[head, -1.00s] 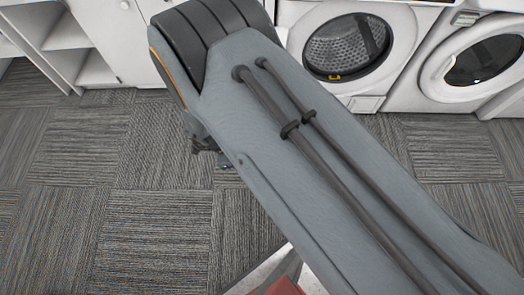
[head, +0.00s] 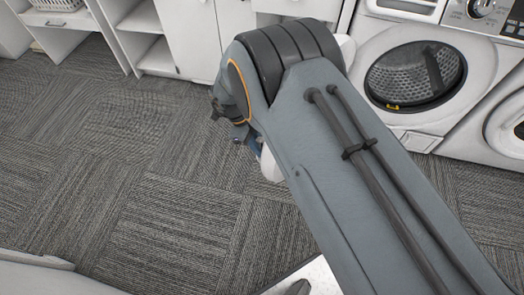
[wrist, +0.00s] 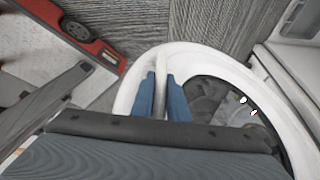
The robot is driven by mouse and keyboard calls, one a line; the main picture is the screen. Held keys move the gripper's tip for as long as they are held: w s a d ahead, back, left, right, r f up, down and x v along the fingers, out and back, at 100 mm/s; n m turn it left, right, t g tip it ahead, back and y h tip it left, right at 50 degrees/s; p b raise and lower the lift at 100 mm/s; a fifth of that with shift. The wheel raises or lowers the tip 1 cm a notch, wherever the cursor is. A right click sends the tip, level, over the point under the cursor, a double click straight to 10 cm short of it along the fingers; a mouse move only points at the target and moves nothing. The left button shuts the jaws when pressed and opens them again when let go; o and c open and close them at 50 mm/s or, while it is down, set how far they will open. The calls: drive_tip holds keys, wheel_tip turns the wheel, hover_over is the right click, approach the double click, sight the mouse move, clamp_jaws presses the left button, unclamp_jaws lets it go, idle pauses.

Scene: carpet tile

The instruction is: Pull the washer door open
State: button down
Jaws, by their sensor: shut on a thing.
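The washer door is a round white ring with dark glass. It fills the middle and right of the wrist view (wrist: 197,55). My gripper (wrist: 162,84) is shut on the door's white rim, with one blue finger on each side. In the head view my gripper (head: 252,142) shows small at the left of my arm, beside a white piece of the door (head: 270,166). The door seems to stand out from the machine over the carpet.
White cabinets (head: 187,35) and open shelves (head: 150,22) line the back. The grey carpet (head: 160,200) left of my arm is clear.

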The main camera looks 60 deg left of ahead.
drive_tip(key=shift+s+d+f, duration=0.15)
drive_tip(key=shift+s+d, duration=0.15)
drive_tip(key=c, duration=2.1)
unclamp_jaws()
drive_tip(key=o, duration=0.4)
drive_tip(key=shift+s+a, duration=0.1)
drive_tip(key=shift+w, duration=0.25)
drive_tip(key=shift+b+v, duration=0.55)
drive_tip(key=shift+v, duration=3.45)
drive_tip(key=shift+a, duration=0.1)
